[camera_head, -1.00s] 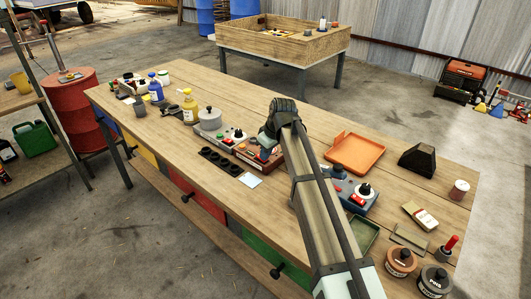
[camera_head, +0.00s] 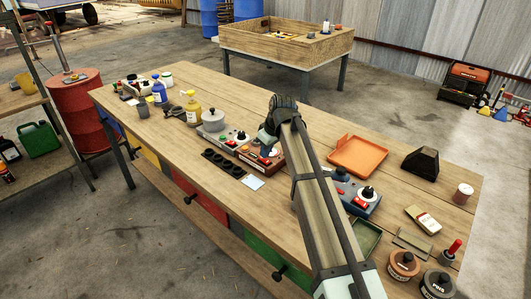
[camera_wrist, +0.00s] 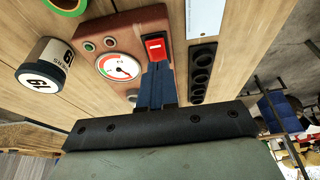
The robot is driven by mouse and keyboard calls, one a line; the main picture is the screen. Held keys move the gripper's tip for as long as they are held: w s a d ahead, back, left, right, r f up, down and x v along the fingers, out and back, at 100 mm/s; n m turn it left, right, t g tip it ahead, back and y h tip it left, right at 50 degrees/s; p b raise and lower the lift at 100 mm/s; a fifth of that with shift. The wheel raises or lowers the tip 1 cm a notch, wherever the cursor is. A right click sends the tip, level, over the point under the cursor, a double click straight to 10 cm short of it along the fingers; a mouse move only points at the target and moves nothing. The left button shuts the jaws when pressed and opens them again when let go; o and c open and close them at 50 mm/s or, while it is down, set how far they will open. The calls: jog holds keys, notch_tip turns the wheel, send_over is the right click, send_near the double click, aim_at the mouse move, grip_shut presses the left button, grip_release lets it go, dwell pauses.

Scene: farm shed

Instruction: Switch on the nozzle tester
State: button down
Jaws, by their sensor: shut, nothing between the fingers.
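A red-brown box with a dial gauge (camera_wrist: 118,66), which I take to be the nozzle tester, stands on the workbench; no name is readable on it. It shows in the head view (camera_head: 270,162), partly behind my arm. My gripper (camera_wrist: 157,70) is shut and empty. Its blue fingertips are at the switch's near edge; I cannot tell whether they touch. The head view shows my gripper (camera_head: 268,138) over the box.
A grey unit with a pot (camera_head: 213,121) stands left of the box. A black strip with round holes (camera_head: 222,162) and a white card (camera_head: 253,183) lie in front. An orange tray (camera_head: 358,156) and a blue unit with a black knob (camera_head: 362,196) are to the right.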

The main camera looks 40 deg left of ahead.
jog(key=d+v, duration=0.2)
jog(key=v, duration=1)
jog(key=shift+d, duration=0.1)
